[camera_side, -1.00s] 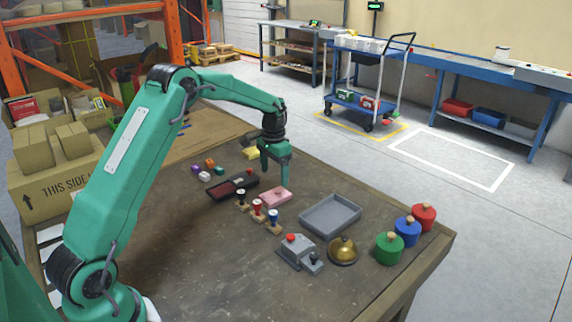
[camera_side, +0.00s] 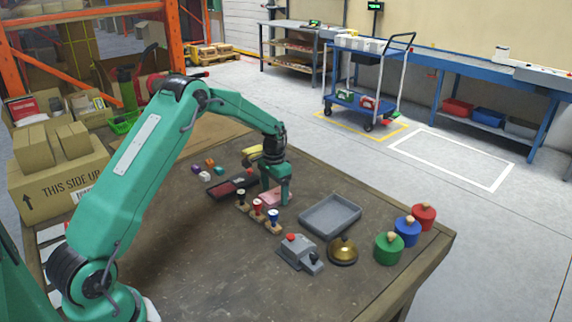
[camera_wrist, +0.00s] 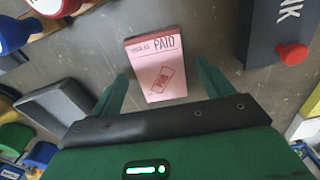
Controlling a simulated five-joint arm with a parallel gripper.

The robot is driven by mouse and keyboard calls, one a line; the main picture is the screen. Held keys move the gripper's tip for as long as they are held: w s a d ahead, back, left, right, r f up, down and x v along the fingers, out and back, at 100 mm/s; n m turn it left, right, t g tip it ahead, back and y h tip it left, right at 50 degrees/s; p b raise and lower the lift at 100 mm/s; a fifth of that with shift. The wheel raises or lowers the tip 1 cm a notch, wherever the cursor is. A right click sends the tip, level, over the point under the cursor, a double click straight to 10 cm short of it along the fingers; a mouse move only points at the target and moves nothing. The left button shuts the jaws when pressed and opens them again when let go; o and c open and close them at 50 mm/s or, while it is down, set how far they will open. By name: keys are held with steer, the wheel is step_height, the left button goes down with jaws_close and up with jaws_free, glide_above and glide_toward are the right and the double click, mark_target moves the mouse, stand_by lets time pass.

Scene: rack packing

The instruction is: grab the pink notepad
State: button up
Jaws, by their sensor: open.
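The pink notepad (camera_wrist: 157,68) lies flat on the table in the wrist view, printed with "PAID" and a stamp-like mark. My gripper (camera_wrist: 163,82) is open, with one green finger to the left of the pad's near end and one to the right. The pad's near end lies between the fingertips, with a gap at each side. In the side view my gripper (camera_side: 275,197) is low over the pink notepad (camera_side: 270,193), which it partly hides. I cannot tell the exact height of the fingertips above the table.
Several stamps (camera_side: 258,209) stand just in front of the pad. A dark ink pad tray (camera_side: 228,187) lies to its left, and a grey tray (camera_side: 330,215) to its right. A grey device with a red button (camera_side: 295,247) and a brass bell (camera_side: 343,250) stand nearer the camera.

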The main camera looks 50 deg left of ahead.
mark_target(276, 196)
steer(key=shift+f, duration=0.45)
steer(key=c, duration=1.1)
steer(key=shift+r, duration=0.2)
steer(key=shift+r, duration=0.5)
steer(key=r, duration=0.3)
steer(key=shift+d+r, duration=0.15)
steer(key=shift+d, duration=0.15)
steer(key=s+d+r, duration=0.2)
steer(key=d+r, duration=0.4)
steer(key=d, duration=0.4)
steer(key=shift+s+d+r, duration=0.2)
steer(key=shift+s+d, duration=0.15)
steer(key=shift+d, duration=0.05)
